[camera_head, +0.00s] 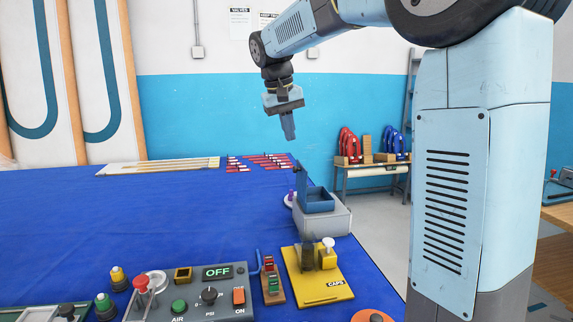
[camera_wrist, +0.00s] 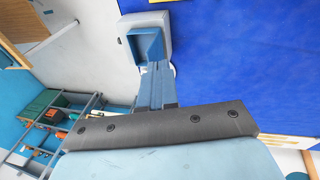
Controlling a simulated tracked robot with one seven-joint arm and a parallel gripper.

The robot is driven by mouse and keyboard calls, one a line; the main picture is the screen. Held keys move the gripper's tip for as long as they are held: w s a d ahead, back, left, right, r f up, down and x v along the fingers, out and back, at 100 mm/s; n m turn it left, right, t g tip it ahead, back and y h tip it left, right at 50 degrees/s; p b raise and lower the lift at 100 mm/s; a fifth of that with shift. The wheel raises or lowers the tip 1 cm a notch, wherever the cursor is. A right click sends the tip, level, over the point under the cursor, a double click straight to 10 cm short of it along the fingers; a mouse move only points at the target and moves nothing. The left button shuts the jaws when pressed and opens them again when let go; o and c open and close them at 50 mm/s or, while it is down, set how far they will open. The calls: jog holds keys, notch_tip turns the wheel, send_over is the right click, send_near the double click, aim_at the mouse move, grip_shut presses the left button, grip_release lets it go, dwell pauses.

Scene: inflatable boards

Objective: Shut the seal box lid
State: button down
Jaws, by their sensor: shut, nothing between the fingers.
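The seal box (camera_head: 318,203) is a small blue box on a light grey block at the right edge of the blue table. Its blue lid (camera_head: 301,181) stands up, open, along the box's left side. My gripper (camera_head: 289,137) is shut and empty, pointing down in the air above the lid, apart from it. In the wrist view the shut fingers (camera_wrist: 154,70) point toward the blue box (camera_wrist: 146,40), overlapping its near edge in the picture. Whether the lid shows separately there I cannot tell.
A yellow caps board (camera_head: 318,288) and a grey control panel (camera_head: 190,300) reading OFF lie in front of the box. Red-marked parts (camera_head: 268,160) and pale strips (camera_head: 165,165) lie at the back. The table's middle left is clear.

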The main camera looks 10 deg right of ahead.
jog(key=w+a+f+g+h, duration=0.1)
jog(key=w+a+f, duration=0.15)
jog(key=w, duration=0.25)
jog(key=w+a+f, duration=0.1)
jog(key=w+a, duration=0.2)
jog(key=w, duration=0.3)
jog(key=d+f, duration=0.7)
jog(key=f, duration=0.2)
jog(key=shift+f, duration=0.2)
jog(key=shift+w+d, duration=0.1)
